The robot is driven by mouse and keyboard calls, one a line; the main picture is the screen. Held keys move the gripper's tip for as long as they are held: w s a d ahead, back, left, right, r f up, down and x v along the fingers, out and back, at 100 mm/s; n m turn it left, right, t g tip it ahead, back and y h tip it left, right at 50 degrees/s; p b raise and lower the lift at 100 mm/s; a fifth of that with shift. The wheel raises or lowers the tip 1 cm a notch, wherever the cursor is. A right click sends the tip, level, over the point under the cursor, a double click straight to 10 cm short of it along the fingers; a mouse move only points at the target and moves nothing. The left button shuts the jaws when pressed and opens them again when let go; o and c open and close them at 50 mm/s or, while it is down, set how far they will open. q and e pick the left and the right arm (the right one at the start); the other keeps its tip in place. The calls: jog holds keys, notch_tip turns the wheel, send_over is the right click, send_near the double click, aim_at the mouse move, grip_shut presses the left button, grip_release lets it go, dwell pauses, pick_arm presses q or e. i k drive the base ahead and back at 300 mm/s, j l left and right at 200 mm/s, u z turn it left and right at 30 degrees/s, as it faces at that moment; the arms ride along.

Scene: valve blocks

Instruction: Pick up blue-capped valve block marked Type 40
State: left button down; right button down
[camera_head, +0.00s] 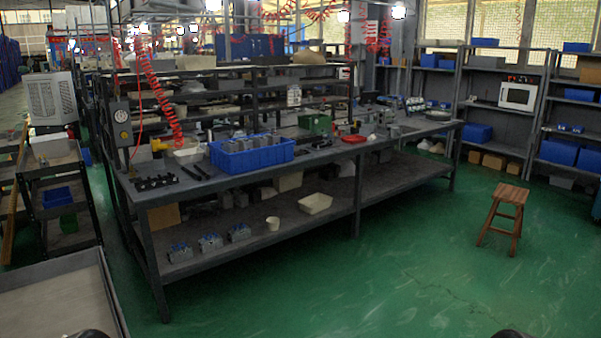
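Three small grey blocks with blue tops stand in a row on the lower shelf of the long workbench, near its left front edge: a left block (180,253), a middle block (210,243) and a right block (239,232). They stand apart from each other. Any markings on them are too small to read, so I cannot tell which is Type 40. Neither of my grippers shows; only dark rounded shapes show at the bottom edge.
The workbench (335,158) carries a blue crate (252,160) with grey parts. A white cup (273,223) and a cream tray (315,204) are on its lower shelf. A wooden stool (505,210) stands at right. A grey-rimmed table (112,290) is at lower left. Green floor before the bench is clear.

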aim_at(179, 254)
jog(key=u, duration=0.35)
jog(key=i+l+u, duration=0.8)
jog(key=l, duration=0.35)
jog(key=i+l, duration=0.2)
jog(key=l, duration=0.15)
jog(key=i+l, duration=0.25)
jog(key=l, duration=0.15)
jog(key=i+l, duration=0.2)
jog(key=l, duration=0.15)
jog(key=i+l, duration=0.2)
jog(key=l, duration=0.15)
jog(key=i+l+u, duration=0.1)
jog(key=l, duration=0.25)
jog(key=i, duration=0.1)
